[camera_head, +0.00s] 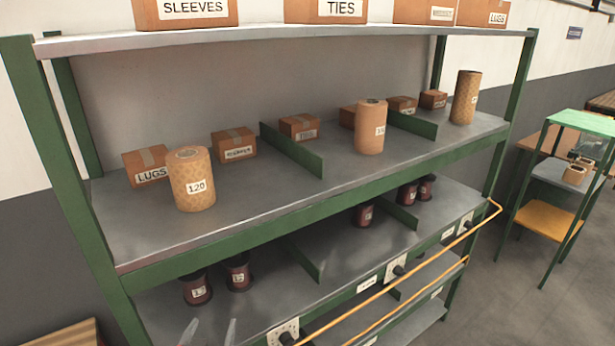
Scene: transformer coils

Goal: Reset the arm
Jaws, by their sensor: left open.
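My left gripper (209,333) shows only as two pale fingertips at the bottom edge, left of centre. The tips stand apart, with nothing visible between them. They appear in front of the lower shelf, below the dark red coils (196,290); the rest of the gripper and its arm is out of frame. My right gripper is not in view.
A green-framed shelf rack (240,215) fills the view. Its middle shelf bears tan cylinders, including one marked 120 (190,180), small boxes and green dividers. A yellow rail (400,278) runs along the front right. A small green stand (550,215) is at right; grey floor lies between.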

